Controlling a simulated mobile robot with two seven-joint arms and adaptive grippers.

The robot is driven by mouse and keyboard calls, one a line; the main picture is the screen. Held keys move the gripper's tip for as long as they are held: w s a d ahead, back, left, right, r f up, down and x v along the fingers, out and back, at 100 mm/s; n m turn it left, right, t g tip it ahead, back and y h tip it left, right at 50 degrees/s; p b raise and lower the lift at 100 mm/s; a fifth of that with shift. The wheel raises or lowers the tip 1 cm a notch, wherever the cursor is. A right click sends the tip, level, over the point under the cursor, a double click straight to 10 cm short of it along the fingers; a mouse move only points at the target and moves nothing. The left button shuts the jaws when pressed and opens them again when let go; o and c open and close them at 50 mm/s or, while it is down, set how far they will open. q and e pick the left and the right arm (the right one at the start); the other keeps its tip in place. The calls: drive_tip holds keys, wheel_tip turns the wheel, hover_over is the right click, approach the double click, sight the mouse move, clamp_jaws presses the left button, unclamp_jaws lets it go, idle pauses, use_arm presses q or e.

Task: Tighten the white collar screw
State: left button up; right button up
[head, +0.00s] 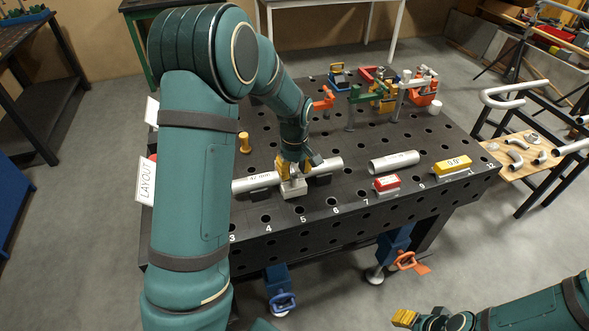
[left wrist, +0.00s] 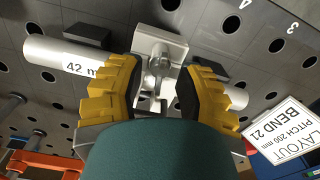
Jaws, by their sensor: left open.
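The white collar (head: 294,188) sits around the metal tube (head: 327,166) near number 5 on the black table. In the left wrist view the collar (left wrist: 172,44) and the tube marked 42 m (left wrist: 50,55) show close up. A metal screw (left wrist: 158,58) stands out of the collar between my fingers. My left gripper (head: 288,169) is over the collar; the left wrist view shows its yellow fingers (left wrist: 160,80) open, one on each side of the screw, with gaps visible. The screw's lower part is partly hidden. My right gripper (head: 404,318) is at the bottom right, away from the table.
Dark supports (left wrist: 87,37) hold the tube. A second tube (head: 394,162), a red block (head: 386,184) and a yellow block (head: 452,167) lie to the right. Clamps (head: 378,92) stand at the back. A LAYOUT sign (head: 147,181) is at the left edge.

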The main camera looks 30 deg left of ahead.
use_arm(q)
clamp_jaws()
drive_tip(key=m, duration=0.7)
drive_tip(key=shift+m, duration=0.3)
drive_tip(key=m+p, duration=0.1)
drive_tip(key=m, duration=0.9)
drive_tip(key=shift+m, duration=0.3)
idle(0.5)
